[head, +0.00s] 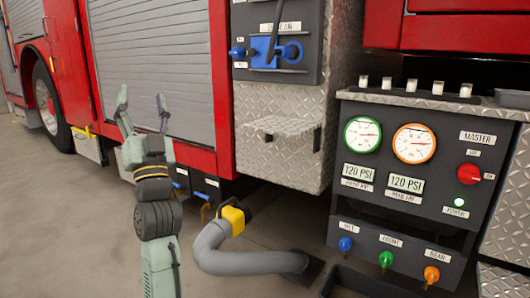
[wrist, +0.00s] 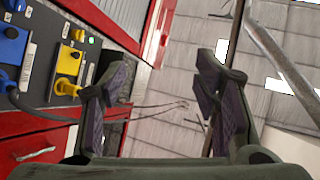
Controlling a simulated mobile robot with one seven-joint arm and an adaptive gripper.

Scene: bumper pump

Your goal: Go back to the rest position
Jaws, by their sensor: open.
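My gripper (head: 142,112) is raised in front of the fire truck in the head view, its two fingers spread apart and pointing up. Nothing is between the fingers. In the wrist view the gripper (wrist: 167,85) is also open and empty, with a far wall and thin lines behind it. The pump panel (head: 405,185) stands to the right of my arm, apart from it. It has two gauges, a red master knob (head: 469,174) and a lit green power light (head: 468,202).
A grey hose (head: 245,262) with a yellow end (head: 234,218) lies right of my arm. A diamond-plate step (head: 282,126) juts out from the truck. Blue, green and orange valves line the panel's bottom. The floor at left (head: 60,220) is clear.

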